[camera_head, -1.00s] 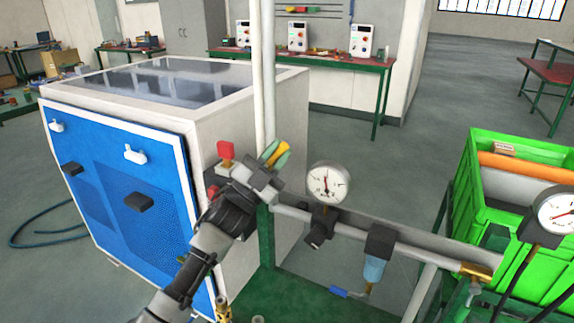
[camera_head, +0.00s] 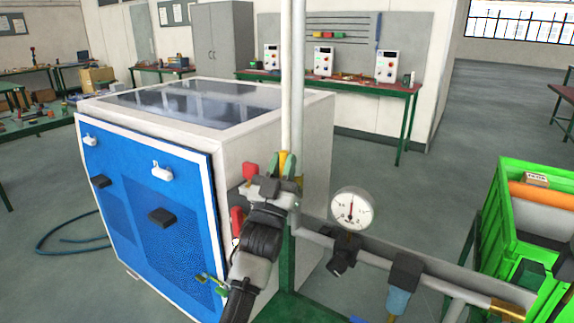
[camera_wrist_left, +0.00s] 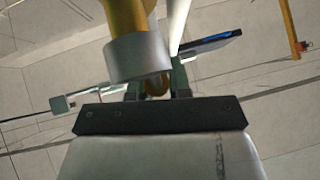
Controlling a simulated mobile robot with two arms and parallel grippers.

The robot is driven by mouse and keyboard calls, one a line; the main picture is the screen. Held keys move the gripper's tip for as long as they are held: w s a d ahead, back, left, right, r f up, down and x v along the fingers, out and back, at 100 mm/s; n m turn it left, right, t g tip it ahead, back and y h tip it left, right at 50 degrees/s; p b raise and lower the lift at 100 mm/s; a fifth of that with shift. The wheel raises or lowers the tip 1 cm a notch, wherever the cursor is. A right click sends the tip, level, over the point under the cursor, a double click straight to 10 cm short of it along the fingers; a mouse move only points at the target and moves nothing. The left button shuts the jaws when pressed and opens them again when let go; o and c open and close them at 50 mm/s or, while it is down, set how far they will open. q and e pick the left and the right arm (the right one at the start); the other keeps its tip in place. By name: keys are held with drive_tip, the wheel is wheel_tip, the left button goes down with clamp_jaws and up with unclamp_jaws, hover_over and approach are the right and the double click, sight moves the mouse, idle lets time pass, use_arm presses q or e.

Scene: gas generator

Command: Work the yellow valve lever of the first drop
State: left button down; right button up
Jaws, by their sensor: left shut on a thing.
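My left gripper (camera_head: 285,172) is in the middle of the head view, in front of the white vertical pipe, its green-tipped fingers pointing up. It is shut on the yellow valve lever (camera_head: 284,160), a sliver of which shows between the fingers. The valve body is hidden behind the gripper and wrist. In the left wrist view a yellow part (camera_wrist_left: 126,16) with a grey collar (camera_wrist_left: 139,58) stands at the fingers, which partly hide a brownish round end (camera_wrist_left: 157,86). My right gripper is not in view.
A pressure gauge (camera_head: 353,209) sits on the horizontal pipe right of the gripper, with a filter bowl (camera_head: 398,300) farther right. Red parts (camera_head: 250,170) are close left of the gripper. A blue-fronted cabinet (camera_head: 150,215) stands left. A green crate (camera_head: 510,215) is at right.

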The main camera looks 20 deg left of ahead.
use_arm(q)
drive_tip(key=shift+n, duration=0.3)
drive_tip(key=c, duration=1.1)
unclamp_jaws()
drive_tip(key=shift+a, duration=0.1)
drive_tip(key=shift+o, duration=0.2)
drive_tip(key=d+b+v, duration=0.1)
drive_tip(key=b+v, duration=0.1)
drive_tip(key=v, duration=0.8)
drive_tip(key=shift+s+a+f, duration=0.3)
drive_tip(key=shift+a, duration=0.15)
